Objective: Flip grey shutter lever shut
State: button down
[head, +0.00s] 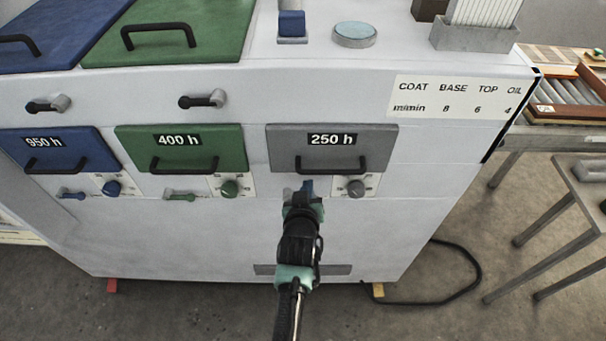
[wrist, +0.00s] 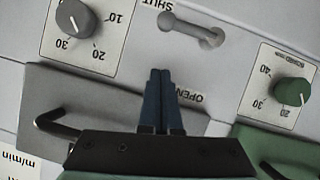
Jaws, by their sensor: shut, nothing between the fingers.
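The grey shutter lever (wrist: 188,28) shows in the wrist view as a short rod with rounded ends, lying slightly slanted across the picture. It lies between an upside-down SHUT label (wrist: 155,3) and an upside-down OPEN label (wrist: 182,96). My gripper's dark blue fingers (wrist: 160,75) are shut and empty. They lie just below the lever in that view, pointing towards it, with a visible gap in the picture. In the head view, my gripper (head: 307,187) is under the grey 250 h panel (head: 330,150) and largely hides the lever.
A grey dial (head: 356,187) is right of my gripper in the head view; in the wrist view it is upper left (wrist: 75,18). A green dial (wrist: 292,91) is at right there. Black handles (head: 330,167) stick out from the panels. Open floor lies in front.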

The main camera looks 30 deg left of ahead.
jog(key=v, duration=0.8)
jog(key=shift+d, duration=0.4)
jog(key=w+d+r+m+t, duration=0.1)
jog(key=w+d+r+t, duration=0.2)
jog(key=r, duration=0.8)
jog(key=w+d+r+m+t+h, duration=0.15)
jog(key=d+r, duration=0.25)
jog(key=r, duration=0.8)
jog(key=w+d+r+m+t, duration=0.1)
jog(key=w+d+r+t, duration=0.25)
jog(key=r, duration=0.75)
jog(key=s+d+r+m+t+h, duration=0.1)
jog(key=s+d+r+t, duration=0.1)
jog(key=s+r, duration=0.3)
jog(key=s+d+r+m+t+h, duration=0.2)
jog(key=s+d+r, duration=0.3)
jog(key=r, duration=0.7)
jog(key=s+d+r+m+t+h, duration=0.1)
jog(key=s+d+r+t, duration=0.3)
jog(key=r, duration=0.5)
jog(key=shift+s+r+m+h, duration=0.25)
jog(key=shift+s+m+h, duration=0.15)
jog(key=shift+s, duration=0.2)
